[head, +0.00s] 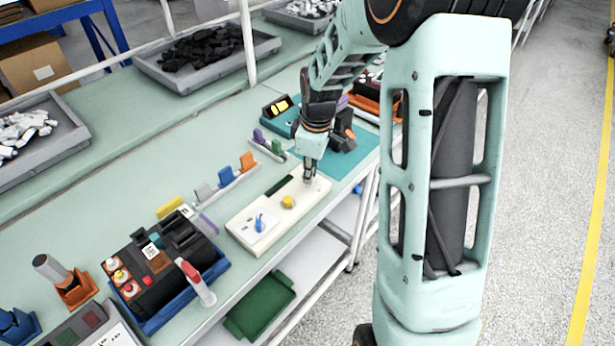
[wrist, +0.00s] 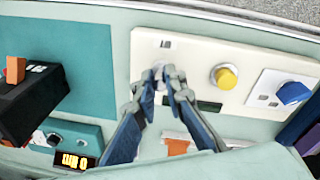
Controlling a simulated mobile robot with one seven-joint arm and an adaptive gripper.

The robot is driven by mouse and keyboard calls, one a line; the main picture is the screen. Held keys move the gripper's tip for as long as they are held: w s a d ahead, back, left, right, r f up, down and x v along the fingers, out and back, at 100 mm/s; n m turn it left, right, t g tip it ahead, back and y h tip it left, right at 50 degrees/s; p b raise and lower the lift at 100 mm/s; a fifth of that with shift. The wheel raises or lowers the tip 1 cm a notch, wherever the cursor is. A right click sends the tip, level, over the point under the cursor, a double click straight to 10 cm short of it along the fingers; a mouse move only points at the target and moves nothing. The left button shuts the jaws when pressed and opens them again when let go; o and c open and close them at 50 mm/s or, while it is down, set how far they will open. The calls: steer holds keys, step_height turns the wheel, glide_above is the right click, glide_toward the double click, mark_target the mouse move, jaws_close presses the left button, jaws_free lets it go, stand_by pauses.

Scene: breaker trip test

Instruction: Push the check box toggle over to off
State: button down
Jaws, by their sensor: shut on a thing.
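The check box (head: 268,213) is a long cream panel on the bench, and it also shows in the wrist view (wrist: 192,50). It carries a yellow knob (wrist: 226,77), a blue knob (wrist: 293,92) on a white plate and a dark strip. My gripper (head: 309,178) points down at the end of the box away from the blue knob. In the wrist view my gripper's fingertips (wrist: 167,75) are close together on the small pale toggle (wrist: 159,70). The fingers hide most of the toggle, so its tilt cannot be told.
A teal mat (wrist: 95,60) with a black device (wrist: 35,100) lies beside the box. A teal unit with a lit display (wrist: 75,160) stands near it. Coloured clips (head: 226,176) stand behind the box. A black breaker unit in a blue tray (head: 178,308) is at the left.

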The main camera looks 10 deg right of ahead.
steer(key=shift+s+d+f+t+y+b, duration=0.1)
steer(key=shift+s+d+t+y+b, duration=0.1)
steer(key=shift+t+y+b, duration=0.4)
steer(key=shift+s+d+f+t+y+b, duration=0.1)
steer(key=shift+s+d+t+y+b, duration=0.1)
steer(key=shift+t+b, duration=0.65)
steer(key=shift+g+b, duration=0.25)
steer(key=shift+b, duration=0.2)
steer(key=shift+s+r+t+y+b, duration=0.15)
steer(key=shift+t+y+b, duration=0.2)
steer(key=shift+b, duration=0.2)
steer(key=c, duration=2)
jaws_free()
steer(key=v, duration=1.2)
steer(key=shift+s, duration=0.1)
